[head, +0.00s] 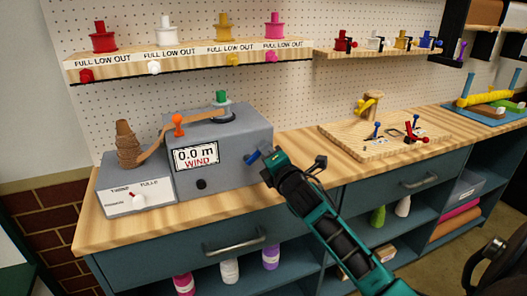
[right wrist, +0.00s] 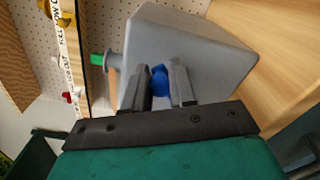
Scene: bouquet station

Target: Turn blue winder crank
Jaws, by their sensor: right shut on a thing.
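The blue crank (head: 252,158) is at the box's right side, partly hidden by my gripper. My right gripper (head: 263,156) reaches in from the lower right and is shut on the crank. In the right wrist view, the blue crank knob (right wrist: 160,78) sits between the two dark fingers, in front of the grey box (right wrist: 190,50). A brown cord runs from a cone (head: 127,146) past an orange guide (head: 178,124) to a green-topped spool (head: 222,98). My left gripper is out of view.
A smaller grey box with a switch (head: 136,197) stands at the left. A wooden board (head: 350,140) with small coloured cranks lies right of the winder. Shelves (head: 190,60) with coloured spools hang above. The bench top between winder and board is clear.

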